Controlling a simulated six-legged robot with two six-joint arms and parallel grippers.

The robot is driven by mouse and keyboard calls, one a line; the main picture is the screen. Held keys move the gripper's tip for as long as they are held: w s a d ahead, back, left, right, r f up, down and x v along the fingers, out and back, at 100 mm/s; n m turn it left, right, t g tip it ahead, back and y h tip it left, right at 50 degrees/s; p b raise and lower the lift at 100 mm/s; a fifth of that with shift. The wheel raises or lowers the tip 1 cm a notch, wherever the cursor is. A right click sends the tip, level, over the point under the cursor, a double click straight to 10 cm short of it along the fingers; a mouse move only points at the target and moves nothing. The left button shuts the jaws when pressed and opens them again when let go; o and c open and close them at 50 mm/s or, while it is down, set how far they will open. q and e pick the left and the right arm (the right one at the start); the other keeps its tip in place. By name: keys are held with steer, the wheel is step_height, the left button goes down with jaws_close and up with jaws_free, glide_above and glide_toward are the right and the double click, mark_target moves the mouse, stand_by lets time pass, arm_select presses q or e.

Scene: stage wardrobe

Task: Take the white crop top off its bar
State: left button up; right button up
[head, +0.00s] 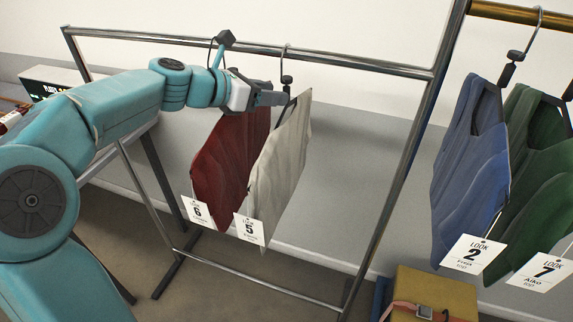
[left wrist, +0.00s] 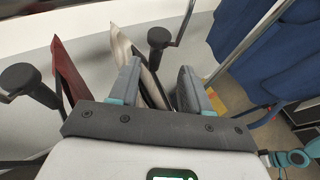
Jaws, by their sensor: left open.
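The white crop top (head: 281,155) hangs from a hanger (head: 287,78) hooked over the steel bar (head: 350,61). A tag reading Look 5 (head: 249,230) hangs at its lower edge. My left gripper (head: 274,98) is at the top of this garment, just below the bar. In the left wrist view my left gripper (left wrist: 160,68) has its fingers apart. The hanger's dark neck (left wrist: 158,38) and the white top's edge (left wrist: 122,48) show beyond and between the fingers. I cannot tell whether the fingers touch the hanger. My right gripper is not in view.
A dark red garment (head: 225,155) tagged Look 6 hangs close on the left. Blue (head: 470,165) and green (head: 538,165) garments hang from a brass bar (head: 520,15) at the right. A yellow case (head: 432,292) stands below. The bar right of the white top is empty.

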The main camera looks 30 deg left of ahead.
arm_select(q)
steer(key=x, duration=0.3)
steer(key=p+x, duration=0.1)
steer(key=x, duration=0.1)
steer(key=shift+w+a+f, duration=0.1)
steer(key=shift+w+f, duration=0.05)
steer(key=shift+w, duration=0.3)
steer(key=shift+s, duration=0.1)
steer(key=shift+a, duration=0.1)
jaws_close()
